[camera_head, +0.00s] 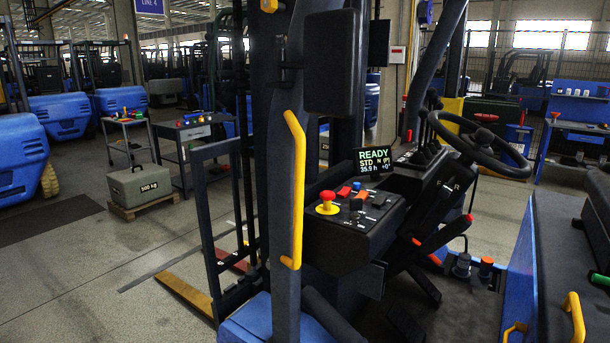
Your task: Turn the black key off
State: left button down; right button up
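A forklift's dark control console (345,235) stands right of centre. On its top are a red mushroom button on a yellow base (327,203), a red switch (343,191), an orange switch (362,194) and several small dark controls. A small black knob-like part (356,204) sits beside the mushroom button; it may be the black key, but it is too small to tell, and so is its turn position. The display (374,161) behind the console is lit and reads READY. Neither of my grippers is in view.
A dark upright post with a yellow grab handle (294,190) stands just left of the console. A steering wheel (480,139) is to the right, with the dark seat (570,240) nearer. A grey 500 kg weight (140,187) sits on a pallet at left; open floor surrounds it.

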aim_at(356, 204)
jog(key=i+j+z, duration=0.1)
jog(key=z, duration=0.3)
jog(key=i+j+z, duration=0.2)
jog(key=z, duration=0.25)
jog(key=i+j+z, duration=0.1)
jog(key=z, duration=0.3)
jog(key=j+z, duration=0.4)
jog(key=i+l, duration=0.05)
jog(key=l, duration=0.05)
